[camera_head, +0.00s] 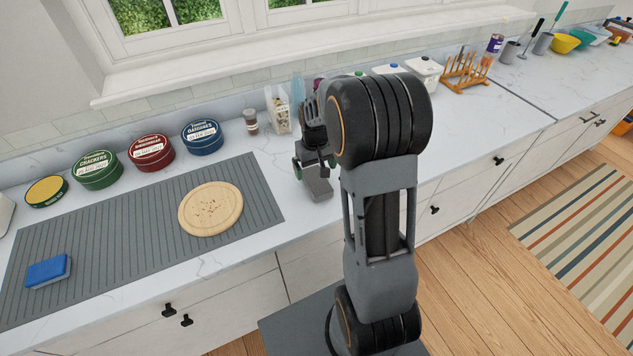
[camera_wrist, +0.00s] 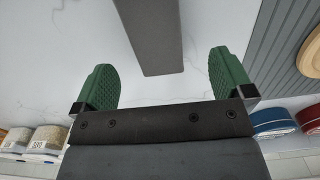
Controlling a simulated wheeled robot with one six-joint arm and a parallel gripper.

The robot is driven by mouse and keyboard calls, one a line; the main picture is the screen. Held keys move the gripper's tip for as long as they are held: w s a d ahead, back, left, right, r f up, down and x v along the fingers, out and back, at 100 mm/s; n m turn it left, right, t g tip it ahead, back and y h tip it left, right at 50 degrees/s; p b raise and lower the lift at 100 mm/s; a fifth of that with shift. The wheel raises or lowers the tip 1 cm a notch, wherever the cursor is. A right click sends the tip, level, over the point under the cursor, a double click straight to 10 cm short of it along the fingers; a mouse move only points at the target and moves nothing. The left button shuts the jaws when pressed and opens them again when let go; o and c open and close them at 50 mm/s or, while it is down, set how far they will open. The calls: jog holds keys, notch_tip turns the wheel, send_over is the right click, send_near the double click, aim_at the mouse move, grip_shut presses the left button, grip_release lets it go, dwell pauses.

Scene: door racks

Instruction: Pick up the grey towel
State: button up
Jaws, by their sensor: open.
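A grey, narrow, flat-sided item (camera_head: 318,188), which looks like the folded grey towel, lies on the white counter just beyond my arm. In the wrist view the grey towel (camera_wrist: 152,35) is a long strip running in from the top edge, its near end between the lines of my green fingers. My gripper (camera_head: 313,166) is over the counter by the towel's far end, partly hidden by my forearm. In the wrist view my gripper (camera_wrist: 164,75) is open, with one finger on each side and nothing touching them. The height gap to the towel is hard to tell.
A grey ribbed mat (camera_head: 120,240) with a round wooden board (camera_head: 211,208) and a blue sponge (camera_head: 48,271) lies to the left. Several tins, including a blue tin (camera_head: 202,135), line the wall. A spice jar (camera_head: 251,121) and canisters stand behind my gripper. A wooden rack (camera_head: 466,72) is farther right.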

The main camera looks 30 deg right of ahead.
aim_at(316, 180)
jog(key=shift+w+d+f+p, duration=0.15)
jog(key=shift+f+p, duration=0.3)
jog(key=shift+f, duration=1.2)
jog(key=shift+d+f+p, duration=0.1)
jog(key=shift+f+p, duration=0.35)
jog(key=shift+f, duration=1.15)
jog(key=shift+c, duration=0.4)
jog(key=c, duration=0.9)
jog(key=shift+c, duration=0.2)
jog(key=shift+r, duration=0.15)
